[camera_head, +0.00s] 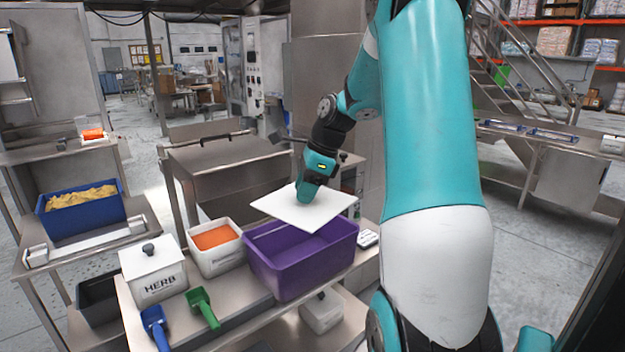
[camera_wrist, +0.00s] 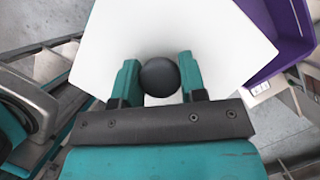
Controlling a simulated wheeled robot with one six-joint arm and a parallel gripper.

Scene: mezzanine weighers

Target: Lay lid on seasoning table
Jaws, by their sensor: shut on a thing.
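My gripper (camera_wrist: 160,80) is shut on the dark round knob of a white square lid (camera_head: 292,214). The lid also shows in the wrist view (camera_wrist: 215,40), with the knob (camera_wrist: 159,77) between the two teal fingers. In the head view the lid is held level above the far left part of a purple bin (camera_head: 300,277) and appears apart from it. The bin stands on the steel seasoning table (camera_head: 240,297). An open white tub of orange seasoning (camera_head: 215,262) stands left of the bin.
A white lidded HERB tub (camera_head: 155,272) stands at the table's left. A blue scoop (camera_head: 155,325) and a green scoop (camera_head: 203,306) lie in front. Bare steel shows right of the scoops. A blue crate (camera_head: 84,221) stands on another table at left.

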